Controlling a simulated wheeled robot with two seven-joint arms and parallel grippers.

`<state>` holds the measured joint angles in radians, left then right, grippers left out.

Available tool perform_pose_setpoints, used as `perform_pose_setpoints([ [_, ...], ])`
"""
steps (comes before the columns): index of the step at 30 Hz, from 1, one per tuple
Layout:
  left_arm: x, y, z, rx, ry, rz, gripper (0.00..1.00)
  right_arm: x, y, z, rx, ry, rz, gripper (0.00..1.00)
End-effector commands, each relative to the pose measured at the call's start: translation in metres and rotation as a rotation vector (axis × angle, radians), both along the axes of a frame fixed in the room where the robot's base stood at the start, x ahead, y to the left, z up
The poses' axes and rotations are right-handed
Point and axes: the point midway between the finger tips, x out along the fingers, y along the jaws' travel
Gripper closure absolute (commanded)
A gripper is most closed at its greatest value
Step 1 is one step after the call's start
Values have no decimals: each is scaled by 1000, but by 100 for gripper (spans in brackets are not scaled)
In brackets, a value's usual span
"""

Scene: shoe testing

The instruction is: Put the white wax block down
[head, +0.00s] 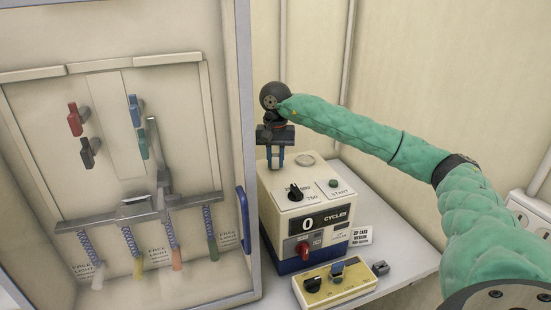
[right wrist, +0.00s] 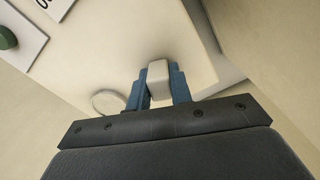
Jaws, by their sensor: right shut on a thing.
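The white wax block (right wrist: 159,78) shows in the right wrist view as a small pale block between the two blue fingers. My right gripper (right wrist: 158,92) is shut on it. In the head view my right gripper (head: 276,165) points down at the back left corner of the cream counter machine (head: 285,195). The block cannot be made out there. The block is over the machine's cream top, and I cannot tell whether it touches it. My left gripper is not in view.
A pale round disc (head: 305,160) lies on the machine top, beside the gripper. A yellow control box (head: 335,285) stands in front on the white table (head: 405,260). A large cabinet (head: 120,80) with coloured clips and springs stands left, with a blue handle (head: 243,218).

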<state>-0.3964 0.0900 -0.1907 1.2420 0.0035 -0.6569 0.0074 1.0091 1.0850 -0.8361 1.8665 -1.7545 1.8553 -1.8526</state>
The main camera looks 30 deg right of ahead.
Motion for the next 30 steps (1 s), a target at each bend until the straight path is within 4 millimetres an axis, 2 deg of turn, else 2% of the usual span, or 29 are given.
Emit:
perform_pose_setpoints([
  [5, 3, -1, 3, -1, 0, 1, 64, 0, 0, -2, 0, 0, 0, 97],
  [6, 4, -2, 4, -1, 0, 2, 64, 0, 0, -2, 0, 0, 0, 77],
  [9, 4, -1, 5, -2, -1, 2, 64, 0, 0, -2, 0, 0, 0, 57],
  [23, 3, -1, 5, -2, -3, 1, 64, 0, 0, 1, 0, 0, 0, 57],
  [27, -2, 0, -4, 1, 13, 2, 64, 0, 0, 6, 1, -1, 0, 57],
  [29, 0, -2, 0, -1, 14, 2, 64, 1, 0, 10, 2, -1, 0, 57],
  [30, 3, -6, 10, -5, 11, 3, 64, 1, 0, 13, 1, -2, 0, 57],
])
